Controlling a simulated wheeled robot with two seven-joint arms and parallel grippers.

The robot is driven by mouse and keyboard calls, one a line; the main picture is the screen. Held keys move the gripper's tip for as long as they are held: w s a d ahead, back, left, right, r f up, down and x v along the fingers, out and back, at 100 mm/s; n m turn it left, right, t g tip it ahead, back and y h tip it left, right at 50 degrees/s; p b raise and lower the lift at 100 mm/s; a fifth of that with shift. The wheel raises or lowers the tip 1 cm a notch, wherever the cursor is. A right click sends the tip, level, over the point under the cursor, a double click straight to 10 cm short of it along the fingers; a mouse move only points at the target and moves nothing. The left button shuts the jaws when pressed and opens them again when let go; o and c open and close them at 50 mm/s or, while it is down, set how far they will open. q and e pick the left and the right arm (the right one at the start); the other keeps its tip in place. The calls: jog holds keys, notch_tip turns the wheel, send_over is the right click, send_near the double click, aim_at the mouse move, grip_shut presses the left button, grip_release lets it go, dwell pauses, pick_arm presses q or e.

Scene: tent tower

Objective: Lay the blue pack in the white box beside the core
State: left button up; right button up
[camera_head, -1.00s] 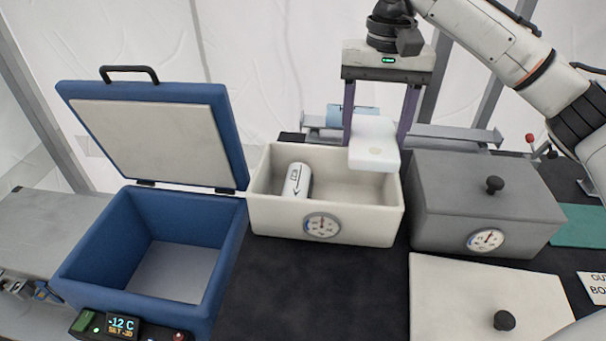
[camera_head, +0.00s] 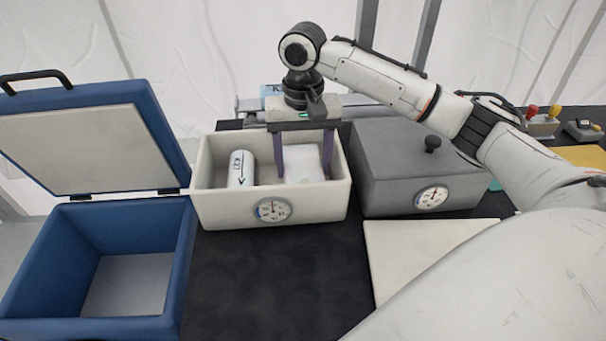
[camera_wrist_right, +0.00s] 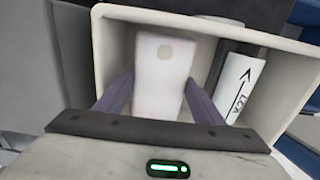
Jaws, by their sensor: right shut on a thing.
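The white box (camera_head: 272,214) stands open with a dial on its front. The core (camera_head: 241,168), a white cylinder with an arrow and lettering, lies in its left part; it also shows in the right wrist view (camera_wrist_right: 238,90). My right gripper (camera_head: 304,167) is shut on a pack (camera_head: 302,160) that looks white rather than blue. It holds the pack inside the box's right part, beside the core and apart from it. The pack also shows between the fingers in the right wrist view (camera_wrist_right: 162,75). Whether it touches the floor is hidden. My left gripper is out of view.
An open blue cooler (camera_head: 120,270) stands empty at the left, its lid raised. A closed grey box (camera_head: 400,165) stands right of the white box. A pale lid (camera_head: 410,250) lies in front of it. A light blue object (camera_head: 272,90) is behind. The dark mat in front is clear.

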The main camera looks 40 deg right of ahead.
aim_at(303, 166)
jog(key=shift+f, duration=1.8)
jog(key=o, duration=1)
jog(key=shift+f, duration=0.15)
notch_tip(303, 166, up, 12)
jog(key=shift+r, duration=0.15)
